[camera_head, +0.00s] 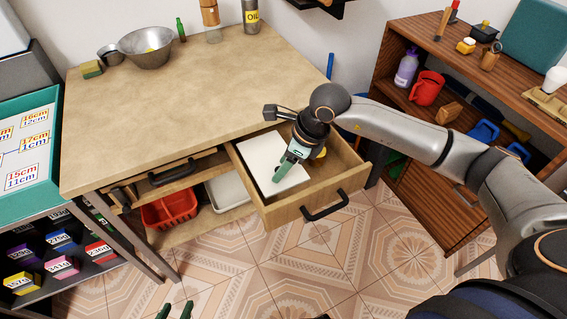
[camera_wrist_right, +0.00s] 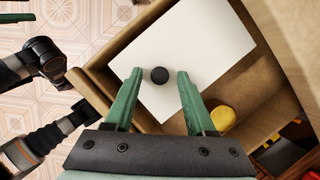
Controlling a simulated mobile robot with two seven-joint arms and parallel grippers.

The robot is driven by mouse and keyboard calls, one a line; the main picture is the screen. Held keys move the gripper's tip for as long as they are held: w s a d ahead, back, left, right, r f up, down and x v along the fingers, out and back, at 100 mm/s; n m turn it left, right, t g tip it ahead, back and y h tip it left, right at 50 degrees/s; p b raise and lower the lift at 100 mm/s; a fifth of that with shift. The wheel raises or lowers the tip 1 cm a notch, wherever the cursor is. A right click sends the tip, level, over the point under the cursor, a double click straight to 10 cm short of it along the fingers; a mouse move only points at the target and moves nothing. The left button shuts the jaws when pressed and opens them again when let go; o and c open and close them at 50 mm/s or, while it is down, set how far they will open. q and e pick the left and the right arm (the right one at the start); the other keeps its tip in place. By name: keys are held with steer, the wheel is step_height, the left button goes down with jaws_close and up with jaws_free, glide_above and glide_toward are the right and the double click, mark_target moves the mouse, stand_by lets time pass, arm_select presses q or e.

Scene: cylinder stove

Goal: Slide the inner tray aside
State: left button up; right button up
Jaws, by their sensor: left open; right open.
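The inner tray (camera_head: 262,156) is a flat white panel lying in the open wooden drawer (camera_head: 350,184), on its left side in the head view. In the right wrist view the white tray (camera_wrist_right: 210,45) has a round black knob (camera_wrist_right: 159,75) near one edge. My right gripper (camera_head: 283,172) is open above the tray. Its green fingers stand on either side of the knob; I cannot tell whether they touch it. A yellow round object (camera_wrist_right: 222,118) sits in the drawer beside the tray. My left gripper (camera_head: 175,311) is open, low at the bottom edge, away from the drawer.
A drawer handle (camera_head: 326,206) juts out at the front. The countertop (camera_head: 190,95) above holds a metal bowl (camera_head: 147,50) and bottles at its back. A closed drawer with a dark handle (camera_head: 172,173) is at left. A red basket (camera_head: 168,210) is below. A wooden shelf (camera_head: 400,100) stands at right.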

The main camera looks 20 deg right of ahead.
steer(key=shift+r, duration=0.1)
steer(key=p+v, duration=0.1)
steer(key=v, duration=1.1)
steer(key=shift+r, duration=0.2)
steer(key=shift+s, duration=0.1)
